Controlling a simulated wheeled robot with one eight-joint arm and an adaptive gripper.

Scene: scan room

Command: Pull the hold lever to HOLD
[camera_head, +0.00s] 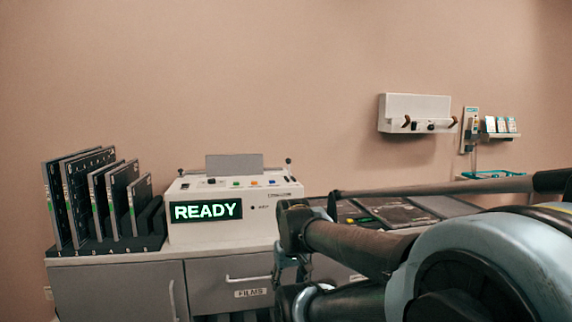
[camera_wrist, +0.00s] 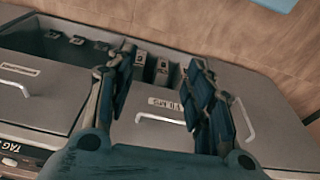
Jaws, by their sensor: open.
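The white console (camera_head: 232,210) stands on the grey cabinet, its green display (camera_head: 206,211) reading READY. A small upright lever with a dark knob (camera_head: 289,163) rises at its right rear corner, and another small knob (camera_head: 181,173) is at its left rear. I cannot read a HOLD mark, so I cannot tell which part is the hold lever. My gripper (camera_wrist: 160,85) is open and empty in the wrist view, its dark fingers apart above the grey cabinet fronts. In the head view my arm is at the lower right, right of the console and apart from the lever.
Dark film cassettes (camera_head: 95,195) stand in a rack left of the console. A drawer labelled FILMS (camera_head: 230,285) is below. A white box with knobs (camera_head: 417,112) hangs on the wall. In the wrist view, a grey cabinet (camera_wrist: 40,95) has several handles and a slotted bin.

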